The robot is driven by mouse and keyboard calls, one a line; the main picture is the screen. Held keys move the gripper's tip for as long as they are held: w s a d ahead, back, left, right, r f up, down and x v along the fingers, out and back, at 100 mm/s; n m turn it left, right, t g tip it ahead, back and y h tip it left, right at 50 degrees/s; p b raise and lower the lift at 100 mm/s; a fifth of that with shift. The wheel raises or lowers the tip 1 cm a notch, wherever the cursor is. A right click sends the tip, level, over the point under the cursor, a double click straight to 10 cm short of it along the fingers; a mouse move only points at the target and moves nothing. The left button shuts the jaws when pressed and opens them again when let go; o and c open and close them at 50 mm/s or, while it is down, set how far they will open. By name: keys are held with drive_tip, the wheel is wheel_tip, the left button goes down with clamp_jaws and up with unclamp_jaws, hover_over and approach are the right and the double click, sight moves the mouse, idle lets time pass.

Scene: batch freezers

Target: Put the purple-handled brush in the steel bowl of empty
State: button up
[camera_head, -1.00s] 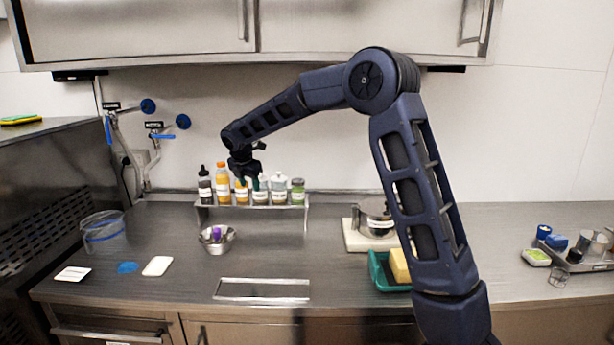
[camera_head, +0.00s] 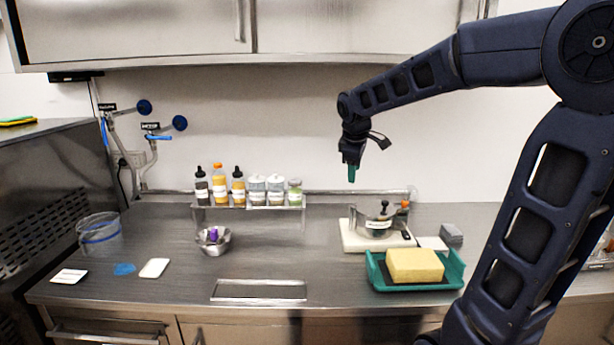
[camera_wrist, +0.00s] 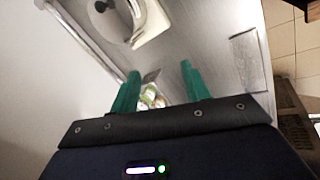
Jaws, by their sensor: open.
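The steel bowl (camera_head: 214,246) stands on the counter left of centre in the head view. A small purple thing (camera_head: 213,234) sticks up inside it, which appears to be the brush's handle; the rest of it is hidden by the bowl wall. My gripper (camera_head: 351,172) hangs in the air above the counter's back, well to the right of the bowl. In the wrist view its two green fingers (camera_wrist: 160,88) are apart with nothing held between them. The bowl cannot be made out in the wrist view.
A shelf of bottles (camera_head: 245,205) stands behind the bowl. A clear tub (camera_head: 99,236) stands far left. The centre counter is free.

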drive_tip(key=s+d+f+m, duration=0.3)
drive_tip(key=s+d+m, duration=0.3)
drive_tip(key=s, duration=0.4)
drive_tip(key=s+d+f+m, duration=0.2)
drive_tip(key=s+d+m, duration=0.5)
drive_tip(key=s, duration=0.4)
drive_tip(key=shift+d+f+m+y, duration=0.3)
drive_tip(key=shift+d+f+y, duration=0.1)
drive_tip(key=shift+d, duration=0.15)
